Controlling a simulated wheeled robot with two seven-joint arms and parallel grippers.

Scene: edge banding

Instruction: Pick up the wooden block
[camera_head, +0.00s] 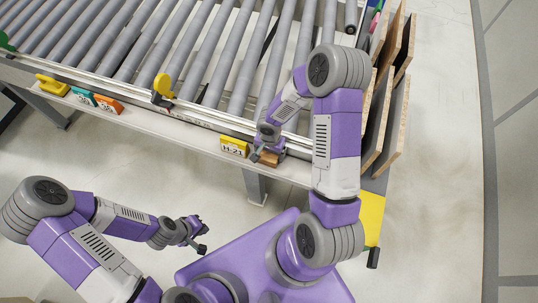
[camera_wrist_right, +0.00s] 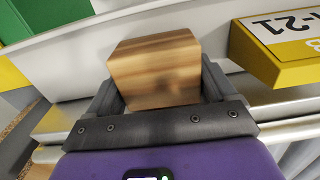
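The wooden block (camera_wrist_right: 155,70) is a small light-brown box with striped grain. In the right wrist view it sits between the two fingers of my right gripper (camera_wrist_right: 160,90), which lie close against both its sides. In the head view the block (camera_head: 269,159) shows at the conveyor's front ledge, below my right gripper (camera_head: 266,155); whether it touches the ledge is unclear. My left gripper (camera_head: 205,236) hangs over the floor, empty, with its fingers apart.
A yellow label holder (camera_head: 234,147) marked H-21 is just left of the block; it also shows in the right wrist view (camera_wrist_right: 280,48). The roller conveyor (camera_head: 150,50) lies behind. Upright boards (camera_head: 385,115) stand at right. More label holders sit along the ledge at left.

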